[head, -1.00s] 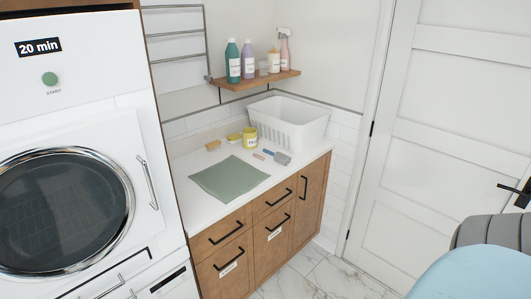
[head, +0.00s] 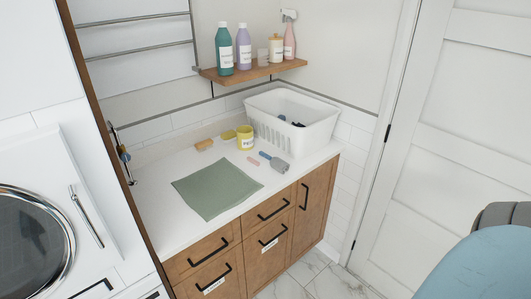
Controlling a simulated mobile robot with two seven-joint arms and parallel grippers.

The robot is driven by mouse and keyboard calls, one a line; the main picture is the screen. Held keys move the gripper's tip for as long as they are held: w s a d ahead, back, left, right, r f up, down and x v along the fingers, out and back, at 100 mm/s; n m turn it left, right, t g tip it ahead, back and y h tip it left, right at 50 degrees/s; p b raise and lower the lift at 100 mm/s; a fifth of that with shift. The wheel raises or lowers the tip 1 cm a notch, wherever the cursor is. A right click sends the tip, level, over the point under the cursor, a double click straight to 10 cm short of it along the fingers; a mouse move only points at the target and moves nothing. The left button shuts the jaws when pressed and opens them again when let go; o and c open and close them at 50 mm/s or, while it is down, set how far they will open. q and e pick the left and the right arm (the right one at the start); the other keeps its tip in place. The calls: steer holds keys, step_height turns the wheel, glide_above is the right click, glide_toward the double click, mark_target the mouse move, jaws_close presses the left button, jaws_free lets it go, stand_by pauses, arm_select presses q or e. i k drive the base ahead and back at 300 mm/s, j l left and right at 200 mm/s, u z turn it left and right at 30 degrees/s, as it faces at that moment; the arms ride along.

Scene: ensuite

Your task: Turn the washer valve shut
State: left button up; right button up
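The white washer-like machine (head: 40,170) with a round dark glass door is at the left, partly cut off. Neither of my grippers shows in the head view.
A white counter (head: 150,215) on wooden cabinets (head: 255,240) holds a green cloth (head: 215,187), a yellow jar (head: 245,138), brushes and a white basket (head: 290,120) with dark items inside. Bottles stand on a wooden shelf (head: 255,71) above. A white door (head: 455,130) is at right.

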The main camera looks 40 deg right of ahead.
mark_target(125, 157)
steer(key=i+l, duration=0.1)
steer(key=l, duration=0.35)
steer(key=i+l, duration=0.15)
steer(key=l, duration=0.25)
steer(key=i+l, duration=0.1)
steer(key=l, duration=0.35)
steer(key=i+l, duration=0.15)
steer(key=l, duration=0.3)
steer(key=i+l, duration=0.1)
steer(key=l, duration=0.35)
steer(key=i+l, duration=0.15)
steer(key=l, duration=0.25)
steer(key=i+l, duration=0.1)
steer(key=l, duration=0.35)
steer(key=i+l, duration=0.1)
steer(key=l, duration=0.35)
